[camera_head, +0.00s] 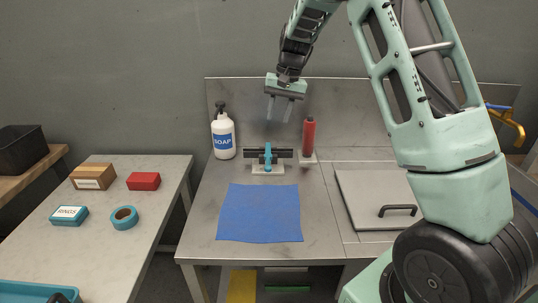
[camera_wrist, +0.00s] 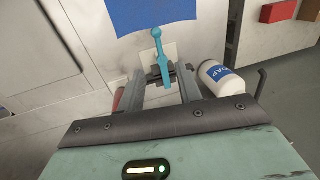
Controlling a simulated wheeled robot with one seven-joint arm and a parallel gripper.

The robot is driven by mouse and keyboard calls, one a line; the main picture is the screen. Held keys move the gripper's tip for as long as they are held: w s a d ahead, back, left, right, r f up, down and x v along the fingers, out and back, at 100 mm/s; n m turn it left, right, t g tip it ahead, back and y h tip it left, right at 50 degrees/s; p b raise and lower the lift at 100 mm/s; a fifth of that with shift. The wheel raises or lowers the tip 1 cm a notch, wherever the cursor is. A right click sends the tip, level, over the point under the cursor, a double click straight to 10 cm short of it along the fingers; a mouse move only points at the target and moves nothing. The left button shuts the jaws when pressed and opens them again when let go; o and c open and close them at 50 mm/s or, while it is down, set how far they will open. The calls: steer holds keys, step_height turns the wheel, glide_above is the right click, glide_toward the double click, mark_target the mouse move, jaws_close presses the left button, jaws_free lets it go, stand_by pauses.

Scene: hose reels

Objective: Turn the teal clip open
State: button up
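The teal clip (camera_head: 268,157) is a slim lever on a small pale block with a dark crossbar (camera_head: 282,153), at the back of the metal worktop behind the blue mat. In the wrist view the clip (camera_wrist: 160,47) shows as a long teal handle with a round knob, pointing towards the mat. My gripper (camera_head: 279,119) hangs above and slightly right of the clip, fingers down, open and empty. In the wrist view my fingers (camera_wrist: 160,82) are apart on either side of the clip's lower part; they look clear of it. I cannot tell its exact turn angle.
A soap bottle (camera_head: 223,137) stands left of the clip and a red cylinder (camera_head: 309,136) close to its right. The blue mat (camera_head: 259,213) lies in front. A hatch with a dark handle (camera_head: 398,211) is at the right. A side table (camera_head: 96,246) holds boxes and tape.

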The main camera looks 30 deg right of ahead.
steer(key=d, duration=0.1)
steer(key=p, duration=0.3)
glide_toward(268, 163)
steer(key=f, duration=0.5)
steer(key=a+f, duration=0.1)
steer(key=f, duration=0.2)
steer(key=shift+w+a, duration=0.1)
steer(key=shift+w, duration=0.25)
jaws_close()
